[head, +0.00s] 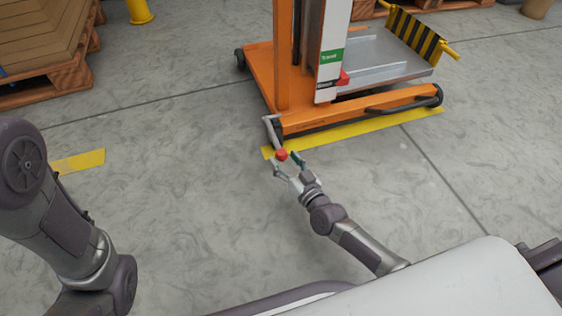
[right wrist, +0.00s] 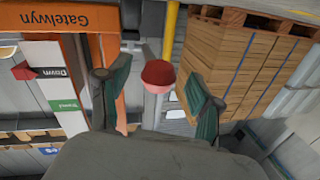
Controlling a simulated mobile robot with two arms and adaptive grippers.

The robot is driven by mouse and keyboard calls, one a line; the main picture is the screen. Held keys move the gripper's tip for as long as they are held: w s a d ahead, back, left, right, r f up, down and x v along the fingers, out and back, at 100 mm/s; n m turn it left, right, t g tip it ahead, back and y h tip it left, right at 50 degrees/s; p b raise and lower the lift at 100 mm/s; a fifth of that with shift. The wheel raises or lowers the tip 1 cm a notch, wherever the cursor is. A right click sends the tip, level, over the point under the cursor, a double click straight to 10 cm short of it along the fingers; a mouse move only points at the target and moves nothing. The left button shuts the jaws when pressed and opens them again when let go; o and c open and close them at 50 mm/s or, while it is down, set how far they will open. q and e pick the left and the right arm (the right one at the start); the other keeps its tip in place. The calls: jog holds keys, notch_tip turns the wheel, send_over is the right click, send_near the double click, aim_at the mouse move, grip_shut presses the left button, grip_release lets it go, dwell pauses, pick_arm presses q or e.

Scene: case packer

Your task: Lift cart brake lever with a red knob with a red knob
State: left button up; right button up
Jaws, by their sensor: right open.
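The brake lever (head: 270,129) is a grey bar at the near left corner of the orange cart (head: 262,75). Its red knob (head: 282,154) is at the lower end, low over the floor. My right gripper (head: 287,163) is open, with its fingers on either side of the knob. In the right wrist view the red knob (right wrist: 158,73) sits between the two green-padded fingers (right wrist: 158,90), with gaps on both sides. I cannot tell how deep it lies between them. My left arm shows at the left of the head view, but its gripper is out of view.
The cart has a grey platform (head: 385,62) with a yellow-black striped guard (head: 415,35). A pallet with stacked boxes (head: 40,40) stands at the upper left. Yellow tape (head: 350,130) lies on the floor along the cart. The floor around my right gripper is clear.

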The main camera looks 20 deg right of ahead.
aim_at(274, 138)
jog(key=shift+b+x, duration=0.35)
jog(key=shift+x, duration=0.75)
grip_shut()
